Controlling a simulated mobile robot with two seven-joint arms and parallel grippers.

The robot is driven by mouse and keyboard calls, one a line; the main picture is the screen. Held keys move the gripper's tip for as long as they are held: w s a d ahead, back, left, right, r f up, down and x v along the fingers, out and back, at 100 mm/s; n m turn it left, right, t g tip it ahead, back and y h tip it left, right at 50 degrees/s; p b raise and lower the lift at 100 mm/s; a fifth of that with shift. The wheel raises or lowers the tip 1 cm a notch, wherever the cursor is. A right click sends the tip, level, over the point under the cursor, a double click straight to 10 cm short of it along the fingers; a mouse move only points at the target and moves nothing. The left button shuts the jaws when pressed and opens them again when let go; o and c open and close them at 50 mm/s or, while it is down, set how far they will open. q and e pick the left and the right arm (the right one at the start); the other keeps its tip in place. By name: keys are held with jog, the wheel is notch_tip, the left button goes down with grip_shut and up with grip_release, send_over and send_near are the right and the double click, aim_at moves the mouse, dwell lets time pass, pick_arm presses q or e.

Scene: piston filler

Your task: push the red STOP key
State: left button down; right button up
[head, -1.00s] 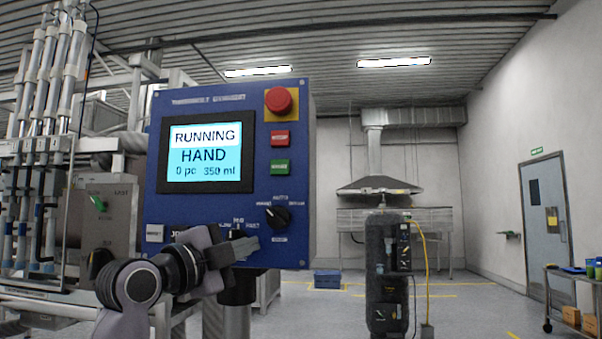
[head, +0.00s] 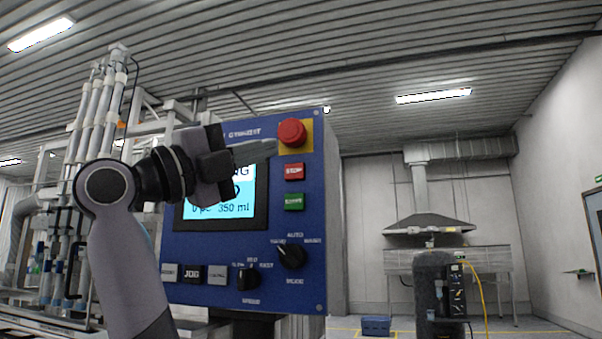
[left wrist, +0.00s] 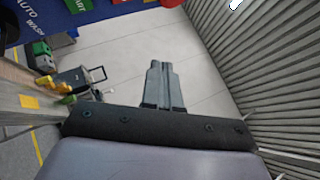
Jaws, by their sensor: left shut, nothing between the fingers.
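The red STOP key (head: 293,171) is a small rectangular key on the right side of the blue control panel (head: 230,315). It sits below the large red mushroom button (head: 291,132) on its yellow plate and above the green START key (head: 293,202). My left gripper (head: 268,149) is shut and empty, in front of the panel. In the head view its fingertips lie just left of the mushroom button and up-left of the STOP key. Contact cannot be told. In the left wrist view the closed fingers (left wrist: 163,85) show, with the panel's corner (left wrist: 92,12) at the upper left.
My left gripper and arm hide part of the lit screen (head: 215,207). A JOG key (head: 191,274), a speed knob (head: 248,278) and a mode knob (head: 291,255) sit lower on the panel. Open floor lies to the panel's right, with a dark tank (head: 436,285) beyond.

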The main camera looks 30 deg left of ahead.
aim_at(294, 171)
pick_arm(q)
jog(key=shift+w, duration=0.1)
jog(key=shift+w+a+p, duration=0.35)
jog(key=shift+w+p, duration=0.25)
jog(key=shift+w, duration=0.8)
jog(key=shift+w+a+p, duration=0.3)
jog(key=shift+w+p, duration=0.3)
jog(key=shift+w, duration=0.8)
jog(key=shift+w+a+p, duration=0.35)
jog(key=shift+w+p, duration=0.25)
jog(key=shift+w, duration=0.8)
jog(key=shift+w, duration=0.1)
jog(key=shift+w+a, duration=0.15)
jog(key=shift+w, duration=0.2)
